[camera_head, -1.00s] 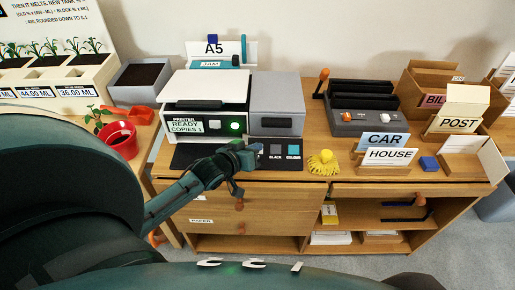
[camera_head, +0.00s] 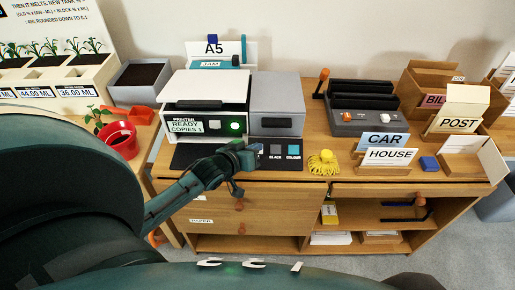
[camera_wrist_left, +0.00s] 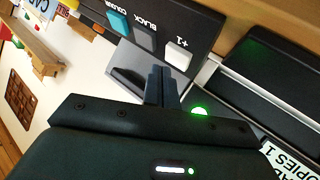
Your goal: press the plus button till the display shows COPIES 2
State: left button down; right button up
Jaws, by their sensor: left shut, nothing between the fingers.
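The printer (camera_head: 207,90) is a white and black box on the wooden cabinet. Its display (camera_head: 187,125) reads "PRINTER READY COPIES 1", and a round green light (camera_head: 235,126) glows beside it. In the left wrist view the display (camera_wrist_left: 290,160) is upside down and partly cut off. The white plus button (camera_wrist_left: 178,55), marked "+1", is on the dark button panel (camera_wrist_left: 195,20), beside the black and teal keys. My left gripper (camera_head: 245,155) is shut and empty over the panel. In the left wrist view its fingers (camera_wrist_left: 161,85) are near the plus button, seemingly apart from it. My right gripper is not in view.
A grey unit (camera_head: 277,105) stands right of the printer. A yellow tasselled thing (camera_head: 323,162) and the CAR (camera_head: 383,141) and HOUSE (camera_head: 390,156) signs are to the right. A red pot (camera_head: 119,140) stands at the left.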

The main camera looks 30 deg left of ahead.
pick_arm(q)
jog(key=shift+f, duration=0.15)
jog(key=shift+w+a+f, duration=0.15)
jog(key=shift+f, duration=0.05)
jog(key=shift+w+a+f+b, duration=0.1)
jog(key=shift+w+f+b, duration=0.1)
jog(key=shift+f+b, duration=0.15)
dwell(0.9)
dwell(0.3)
jog(key=shift+s+d+r+p, duration=0.2)
jog(key=shift+s+r+p, duration=0.2)
jog(key=shift+r+p, duration=0.6)
jog(key=shift+f, duration=0.25)
jog(key=r+p, duration=0.1)
jog(key=p, duration=0.1)
jog(key=s+d+r+p, duration=0.1)
jog(key=p, duration=0.1)
jog(key=s+r+p, duration=0.1)
jog(key=r+p, duration=0.1)
jog(key=shift+d+r, duration=0.1)
jog(key=shift+d, duration=0.1)
dwell(0.8)
